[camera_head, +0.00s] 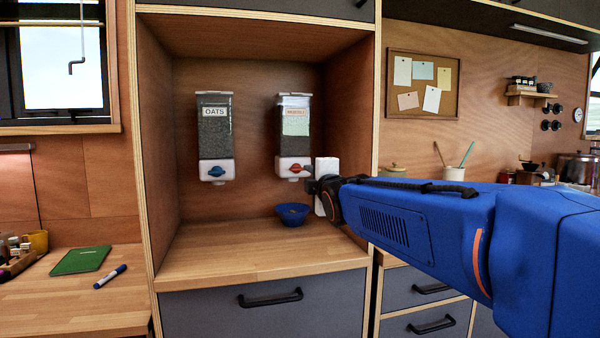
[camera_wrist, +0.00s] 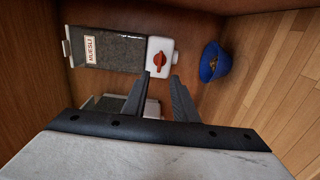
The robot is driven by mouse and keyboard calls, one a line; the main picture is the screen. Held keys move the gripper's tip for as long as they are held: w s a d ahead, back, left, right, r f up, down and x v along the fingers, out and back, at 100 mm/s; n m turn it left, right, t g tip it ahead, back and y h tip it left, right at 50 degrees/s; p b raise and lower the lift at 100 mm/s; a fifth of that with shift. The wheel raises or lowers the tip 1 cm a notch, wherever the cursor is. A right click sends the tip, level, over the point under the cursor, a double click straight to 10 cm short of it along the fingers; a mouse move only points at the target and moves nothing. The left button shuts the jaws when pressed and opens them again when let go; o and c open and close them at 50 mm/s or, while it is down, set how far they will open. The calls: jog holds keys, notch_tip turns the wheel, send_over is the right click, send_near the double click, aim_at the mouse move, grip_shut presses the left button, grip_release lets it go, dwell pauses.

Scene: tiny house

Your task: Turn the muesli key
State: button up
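The muesli dispenser (camera_head: 295,125) hangs on the alcove's back wall, right of the oats dispenser (camera_head: 215,130). Its orange-red key (camera_head: 295,168) sits on the white base. In the wrist view, the picture is turned sideways; the dispenser, labelled MUESLI (camera_wrist: 110,50), lies across the top with its key (camera_wrist: 160,61). My gripper (camera_wrist: 161,80) is open and empty, its two dark fingers apart and pointing toward the key. The tips appear just short of the key; I cannot tell the exact gap. In the head view the fingers are hard to make out beside my wrist.
A blue bowl (camera_head: 292,214) with some contents stands on the wooden counter below the muesli dispenser; it also shows in the wrist view (camera_wrist: 214,62). The alcove's side walls (camera_head: 352,110) enclose the space. The counter left of the bowl is clear.

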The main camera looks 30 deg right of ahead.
aim_at(299, 170)
jog(key=x, duration=1.1)
jog(key=shift+f, duration=0.1)
grip_shut()
